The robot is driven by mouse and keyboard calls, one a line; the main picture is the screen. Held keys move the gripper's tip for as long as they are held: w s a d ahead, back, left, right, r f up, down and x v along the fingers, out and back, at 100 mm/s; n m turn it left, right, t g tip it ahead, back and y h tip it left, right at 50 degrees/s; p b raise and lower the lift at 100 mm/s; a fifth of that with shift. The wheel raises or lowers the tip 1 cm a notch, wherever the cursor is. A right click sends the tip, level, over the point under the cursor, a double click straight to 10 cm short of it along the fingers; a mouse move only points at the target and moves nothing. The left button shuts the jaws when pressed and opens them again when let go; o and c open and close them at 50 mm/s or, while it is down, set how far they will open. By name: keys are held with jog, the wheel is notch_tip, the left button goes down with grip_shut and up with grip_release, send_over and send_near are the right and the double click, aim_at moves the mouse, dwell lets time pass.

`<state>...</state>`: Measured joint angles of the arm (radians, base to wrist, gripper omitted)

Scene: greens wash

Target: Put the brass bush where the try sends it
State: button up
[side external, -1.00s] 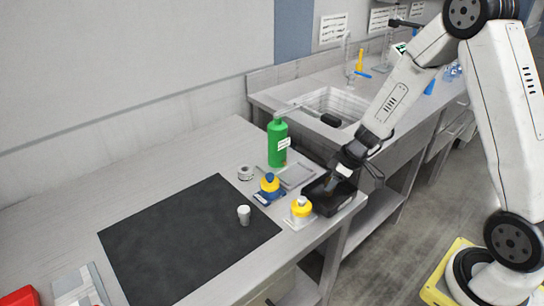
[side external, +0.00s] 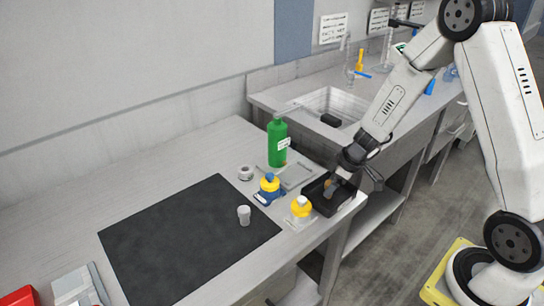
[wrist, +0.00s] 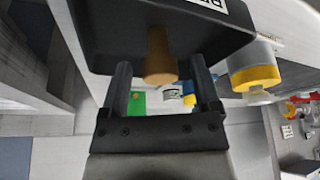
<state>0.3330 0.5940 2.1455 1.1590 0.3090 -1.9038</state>
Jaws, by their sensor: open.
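The brass bush (wrist: 159,58), a brown-gold cylinder, stands out from the black tray (wrist: 105,28) in the wrist view, between my open fingers with gaps on both sides. In the side view the bush (side external: 328,184) shows small at the tray (side external: 324,206), by my gripper (side external: 338,182). My gripper also shows in the wrist view (wrist: 163,88), its two dark fingers apart and empty. A yellow-topped piece on a white base (side external: 301,207) stands left of the tray.
A green bottle (side external: 277,143) and a grey flat tray (side external: 296,176) stand behind. A grey ring (side external: 245,173) and a white cup (side external: 244,215) are near the black mat (side external: 175,245). A sink (side external: 335,103) lies beyond. The mat is mostly clear.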

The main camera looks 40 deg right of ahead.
jog(key=shift+r, duration=0.1)
jog(key=v, duration=1.2)
dwell(0.4)
jog(key=shift+s, duration=0.15)
dwell(0.4)
jog(key=s+a+f+m+g+h, duration=0.1)
jog(key=s+a+f+m+h, duration=0.1)
jog(key=s+a+m, duration=0.3)
jog(key=s+a, duration=0.3)
jog(key=a, duration=0.2)
jog(key=shift+a, duration=0.35)
